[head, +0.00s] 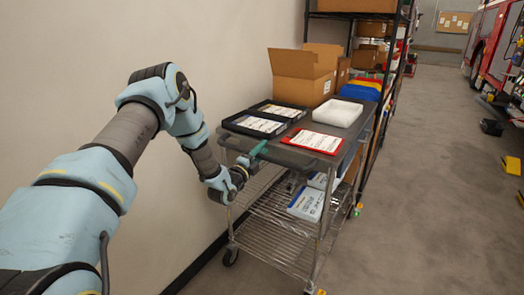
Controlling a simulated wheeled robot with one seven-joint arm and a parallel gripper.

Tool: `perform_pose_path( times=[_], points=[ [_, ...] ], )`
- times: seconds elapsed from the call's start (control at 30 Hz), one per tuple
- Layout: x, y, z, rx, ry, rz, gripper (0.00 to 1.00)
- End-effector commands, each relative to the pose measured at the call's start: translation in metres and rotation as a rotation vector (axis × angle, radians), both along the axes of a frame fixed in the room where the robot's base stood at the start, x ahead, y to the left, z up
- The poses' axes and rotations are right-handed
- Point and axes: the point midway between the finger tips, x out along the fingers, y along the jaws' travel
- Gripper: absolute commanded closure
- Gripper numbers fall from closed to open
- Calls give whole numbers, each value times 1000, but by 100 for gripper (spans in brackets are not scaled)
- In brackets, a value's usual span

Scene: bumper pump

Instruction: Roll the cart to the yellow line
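The cart (349,146) has a dark grey top, wire lower shelves and small caster wheels. It stands beside the left wall. My gripper (252,156) is at the cart's near left corner, by the edge of the top. Its fingers are small and partly hidden here, so I cannot tell whether they are closed on the cart's edge or frame. No yellow line on the floor can be made out.
The cart carries black trays (254,125), a red tray (313,141), a white box (338,113) and an open cardboard box (298,77). A black shelving rack (381,122) stands behind. Red vehicle (490,45) and yellow object (512,165) are right.

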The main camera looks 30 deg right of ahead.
Motion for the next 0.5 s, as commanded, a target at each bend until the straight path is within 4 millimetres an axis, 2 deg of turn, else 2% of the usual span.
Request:
perform_pose_path(
  times=[0.03, 0.27, 0.5],
  points=[
    [0, 0, 0, 0, 0, 0, 72],
    [0, 0, 0, 0, 0, 0, 98],
    [0, 0, 0, 0, 0, 0, 100]
  ],
)
